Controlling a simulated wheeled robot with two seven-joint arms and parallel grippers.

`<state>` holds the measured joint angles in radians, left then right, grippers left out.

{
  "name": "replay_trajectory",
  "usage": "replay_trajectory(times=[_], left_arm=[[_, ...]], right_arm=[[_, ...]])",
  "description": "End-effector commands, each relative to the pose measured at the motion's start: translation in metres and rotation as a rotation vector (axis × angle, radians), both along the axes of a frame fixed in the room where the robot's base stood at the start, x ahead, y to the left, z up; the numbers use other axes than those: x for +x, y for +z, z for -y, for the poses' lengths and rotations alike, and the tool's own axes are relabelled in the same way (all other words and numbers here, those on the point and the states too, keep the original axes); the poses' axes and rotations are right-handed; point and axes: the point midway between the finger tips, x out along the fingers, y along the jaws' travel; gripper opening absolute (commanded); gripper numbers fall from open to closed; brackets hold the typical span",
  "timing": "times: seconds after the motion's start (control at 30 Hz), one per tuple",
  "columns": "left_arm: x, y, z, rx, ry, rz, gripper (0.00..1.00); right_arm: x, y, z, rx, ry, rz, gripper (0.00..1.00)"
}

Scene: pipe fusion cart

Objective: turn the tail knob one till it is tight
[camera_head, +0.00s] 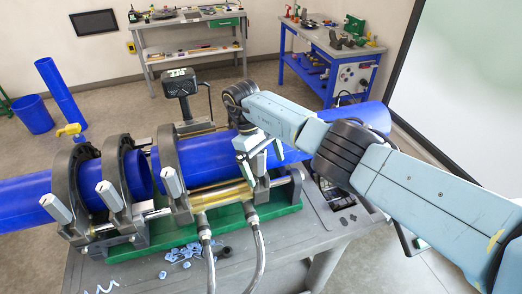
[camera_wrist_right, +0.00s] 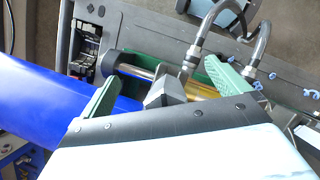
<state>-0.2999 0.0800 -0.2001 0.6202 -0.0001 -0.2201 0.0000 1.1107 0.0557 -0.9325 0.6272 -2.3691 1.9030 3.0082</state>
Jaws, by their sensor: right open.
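The blue pipe (camera_head: 215,158) lies in the black clamps of the fusion machine, with a gap between its two lengths at the left. Grey clamp knobs show at the front, including one at the left end (camera_head: 55,208) and one on the third clamp (camera_head: 170,181). My right gripper (camera_head: 261,160) is at the rightmost clamp, which the arm partly hides. In the right wrist view its green fingers are spread, with a grey knob (camera_wrist_right: 165,91), apparently the tail knob, between them. I cannot tell whether they touch it. My left gripper is not in view.
Two hoses (camera_head: 259,262) run from the front of the green machine base (camera_head: 160,238). Blue shavings (camera_head: 181,254) lie on the grey cart top. A black box on a post (camera_head: 179,83) stands behind the pipe. Benches stand farther back.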

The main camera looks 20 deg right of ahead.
Motion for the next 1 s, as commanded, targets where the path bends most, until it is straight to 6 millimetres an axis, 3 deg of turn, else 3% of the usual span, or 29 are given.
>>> replay_trajectory(times=[0.5, 0.8, 1.0], left_arm=[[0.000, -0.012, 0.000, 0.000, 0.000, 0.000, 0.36], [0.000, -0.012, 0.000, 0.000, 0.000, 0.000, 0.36], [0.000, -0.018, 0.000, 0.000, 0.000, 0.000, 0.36]], right_arm=[[0.017, 0.048, -0.013, 0.001, 0.001, -0.002, 1.00], [0.018, 0.054, -0.014, 0.003, 0.002, -0.002, 1.00], [0.024, 0.057, -0.015, 0.042, 0.042, 0.011, 0.76]])
